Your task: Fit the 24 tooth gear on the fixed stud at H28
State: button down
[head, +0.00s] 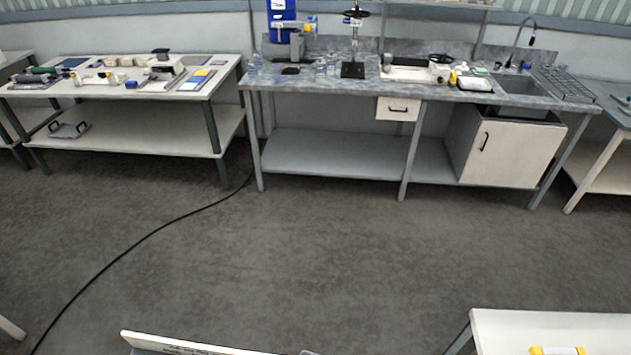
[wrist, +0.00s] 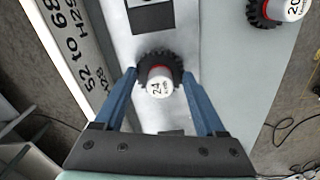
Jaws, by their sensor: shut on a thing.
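In the wrist view the 24 tooth gear (wrist: 158,65) is black and toothed, with a white cap marked 24 and a red band. My gripper (wrist: 160,80) has its two blue fingers on either side of the gear and is shut on it. The gear is over a pale panel (wrist: 225,70); I cannot tell whether it touches the panel. I cannot make out the fixed stud at H28. My gripper is not visible in the head view.
A second black gear (wrist: 268,12), with a cap marked 20, is at the upper right of the wrist view. In the head view a cluttered bench (head: 345,160) and table (head: 110,140) stand far back. A black cable (head: 150,235) crosses the otherwise open floor.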

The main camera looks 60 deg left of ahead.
jog(key=shift+f, duration=0.45)
dwell(0.4)
grip_release()
notch_tip(320, 180, up, 13)
jog(key=b, duration=0.1)
dwell(0.4)
dwell(0.6)
